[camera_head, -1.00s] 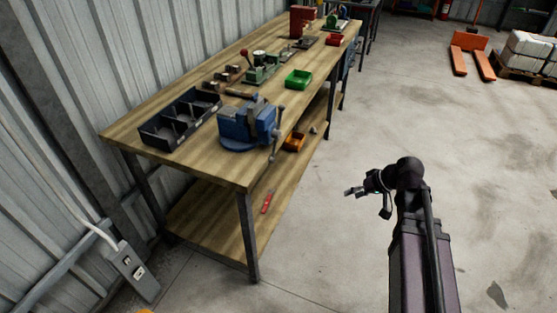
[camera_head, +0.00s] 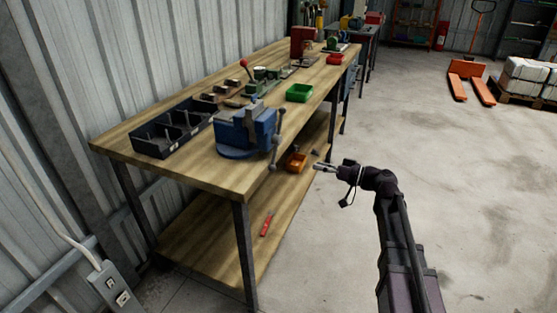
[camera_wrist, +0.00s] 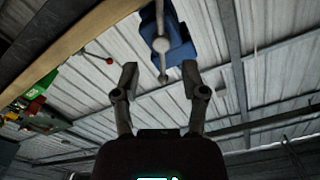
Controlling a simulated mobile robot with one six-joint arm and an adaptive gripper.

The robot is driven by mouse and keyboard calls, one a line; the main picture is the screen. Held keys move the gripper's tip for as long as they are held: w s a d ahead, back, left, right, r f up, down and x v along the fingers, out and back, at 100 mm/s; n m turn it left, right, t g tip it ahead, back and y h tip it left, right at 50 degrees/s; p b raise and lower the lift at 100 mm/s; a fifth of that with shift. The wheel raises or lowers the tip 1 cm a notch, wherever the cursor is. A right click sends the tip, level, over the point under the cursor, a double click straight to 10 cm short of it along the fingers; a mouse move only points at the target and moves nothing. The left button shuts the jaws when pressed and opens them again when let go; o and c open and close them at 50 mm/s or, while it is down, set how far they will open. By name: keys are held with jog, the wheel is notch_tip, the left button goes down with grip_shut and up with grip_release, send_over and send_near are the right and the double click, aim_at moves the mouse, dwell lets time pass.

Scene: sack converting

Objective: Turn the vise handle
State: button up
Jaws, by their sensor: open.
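The blue vise (camera_head: 247,131) stands on the front edge of the wooden workbench. Its grey handle (camera_head: 277,141) hangs as a steep bar at the vise's right end, past the bench edge. My gripper (camera_head: 318,167) is right of the handle and a little lower, over the floor side, apart from it. In the wrist view the blue vise (camera_wrist: 179,40) is at the top, with the handle (camera_wrist: 162,62) pointing down between the fingers in the picture. My gripper (camera_wrist: 160,82) is open and empty there, its two fingers spread.
The workbench (camera_head: 200,172) carries a black divided tray (camera_head: 170,133), a green bin (camera_head: 299,93) and several tools. An orange bin (camera_head: 296,162) and a red tool (camera_head: 266,224) lie on the lower shelf.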

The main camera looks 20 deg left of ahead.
aim_at(277, 140)
dwell(0.3)
jog(key=w+a, duration=0.1)
jog(key=a, duration=1.2)
jog(key=shift+a, duration=0.35)
grip_shut()
jog(key=shift+a, duration=0.1)
